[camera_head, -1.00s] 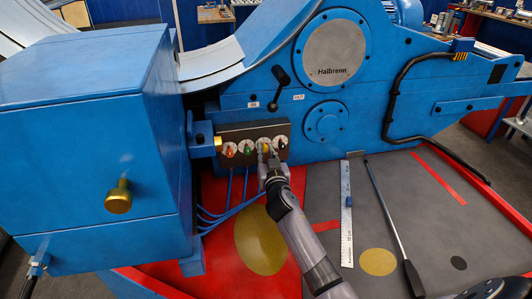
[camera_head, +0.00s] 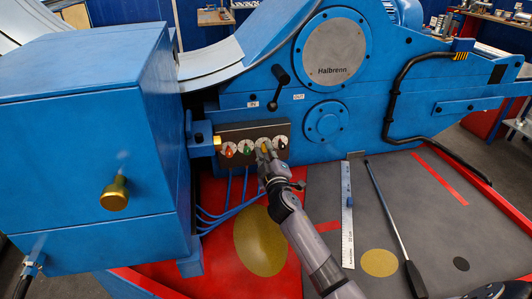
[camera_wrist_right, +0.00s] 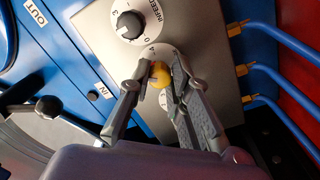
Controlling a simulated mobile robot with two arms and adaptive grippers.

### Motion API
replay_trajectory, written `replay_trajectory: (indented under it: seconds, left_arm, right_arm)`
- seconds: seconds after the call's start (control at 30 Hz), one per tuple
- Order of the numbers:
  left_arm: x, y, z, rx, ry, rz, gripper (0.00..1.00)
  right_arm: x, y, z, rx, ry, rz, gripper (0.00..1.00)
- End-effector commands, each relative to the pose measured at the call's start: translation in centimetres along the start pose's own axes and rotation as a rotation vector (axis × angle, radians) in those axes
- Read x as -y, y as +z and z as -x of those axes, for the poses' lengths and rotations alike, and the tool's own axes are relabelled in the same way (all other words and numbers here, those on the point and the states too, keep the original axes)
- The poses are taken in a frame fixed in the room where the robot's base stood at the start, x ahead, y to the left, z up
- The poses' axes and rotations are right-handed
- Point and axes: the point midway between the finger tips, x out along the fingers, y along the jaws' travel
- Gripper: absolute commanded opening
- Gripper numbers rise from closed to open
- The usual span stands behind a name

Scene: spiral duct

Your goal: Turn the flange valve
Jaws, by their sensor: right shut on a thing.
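A dark valve panel (camera_head: 220,134) on the blue machine carries a row of round dials with small knobs: red (camera_head: 229,152), green (camera_head: 247,151), yellow (camera_head: 264,148) and black (camera_head: 282,144). My right gripper (camera_head: 266,155) reaches up to the panel and is shut on the yellow knob. In the right wrist view, the yellow knob (camera_wrist_right: 161,75) shows between the fingertips of the right gripper (camera_wrist_right: 160,72). The fingers partly cover its dial. The black knob (camera_wrist_right: 130,25) beside it has a dial marked INFEED. The yellow knob's label is hidden. My left gripper is not in view.
Blue hoses (camera_head: 215,213) hang below the panel. A black-knobbed lever (camera_head: 279,90) stands above it. A large blue box (camera_head: 85,130) with a brass knob (camera_head: 115,194) is at left. A ruler (camera_head: 347,225) and a black-handled rod (camera_head: 390,215) lie on the deck at right.

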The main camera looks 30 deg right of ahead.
Motion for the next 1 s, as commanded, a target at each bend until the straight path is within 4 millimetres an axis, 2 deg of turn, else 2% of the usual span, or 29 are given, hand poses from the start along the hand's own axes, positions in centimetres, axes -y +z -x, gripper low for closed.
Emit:
replay_trajectory:
  seconds: [0.2, 0.5, 1.0]
  left_arm:
    - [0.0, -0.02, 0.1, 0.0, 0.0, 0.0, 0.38]
    - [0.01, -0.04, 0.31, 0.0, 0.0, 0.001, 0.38]
    - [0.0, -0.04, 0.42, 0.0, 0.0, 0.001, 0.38]
  right_arm:
    - [0.06, 0.06, 0.02, -0.007, -0.003, 0.197, 0.0]
    - [0.05, 0.08, 0.03, -0.014, -0.004, 0.405, 0.0]
    - [0.13, 0.08, 0.05, -0.019, -0.005, 0.526, 0.0]
